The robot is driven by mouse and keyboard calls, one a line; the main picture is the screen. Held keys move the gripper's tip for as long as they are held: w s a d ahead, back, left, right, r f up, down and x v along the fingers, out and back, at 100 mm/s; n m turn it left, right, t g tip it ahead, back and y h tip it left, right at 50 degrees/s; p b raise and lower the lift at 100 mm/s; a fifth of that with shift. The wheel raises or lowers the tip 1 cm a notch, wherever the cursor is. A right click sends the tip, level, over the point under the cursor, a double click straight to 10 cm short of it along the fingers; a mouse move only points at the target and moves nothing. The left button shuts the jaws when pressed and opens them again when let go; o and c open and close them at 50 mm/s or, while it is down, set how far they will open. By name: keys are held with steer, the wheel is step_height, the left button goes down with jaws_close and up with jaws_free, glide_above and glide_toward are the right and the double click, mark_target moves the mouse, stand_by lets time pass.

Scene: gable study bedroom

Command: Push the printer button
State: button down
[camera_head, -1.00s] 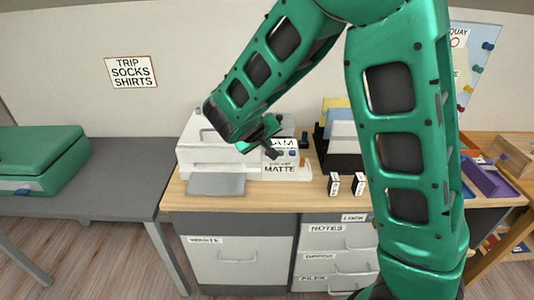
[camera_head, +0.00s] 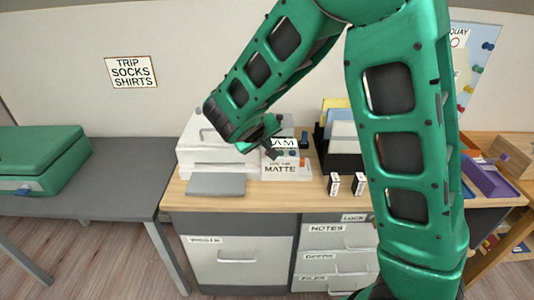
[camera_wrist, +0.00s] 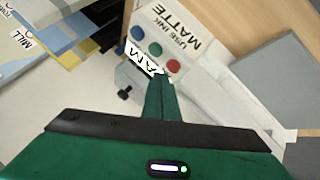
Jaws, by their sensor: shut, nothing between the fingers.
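The white printer (camera_head: 205,150) stands on the wooden desk top with a flat grey tray at its front. Next to it is a white panel (camera_head: 283,168) reading "USE INK MATTE". A card ending in "AM" (camera_wrist: 147,62) lies beside the buttons, partly hidden by my fingers. My gripper (camera_head: 275,150) is shut and empty, over the panel's left part. In the wrist view its fingers (camera_wrist: 160,90) point towards the card and buttons; contact cannot be told.
A black file holder (camera_head: 342,160) with folders and two small labelled blocks (camera_head: 346,185) stand to the right of the panel. A green case (camera_head: 40,155) lies on the grey table at left. Labelled drawers (camera_head: 335,243) are below the desk top.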

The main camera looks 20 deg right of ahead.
steer(key=shift+f, duration=0.15)
steer(key=shift+s+f, duration=0.1)
steer(key=shift+f, duration=0.15)
steer(key=shift+f, duration=0.4)
stand_by(0.9)
steer(key=shift+r, duration=0.85)
step_height(320, 180, up, 5)
stand_by(0.7)
stand_by(0.6)
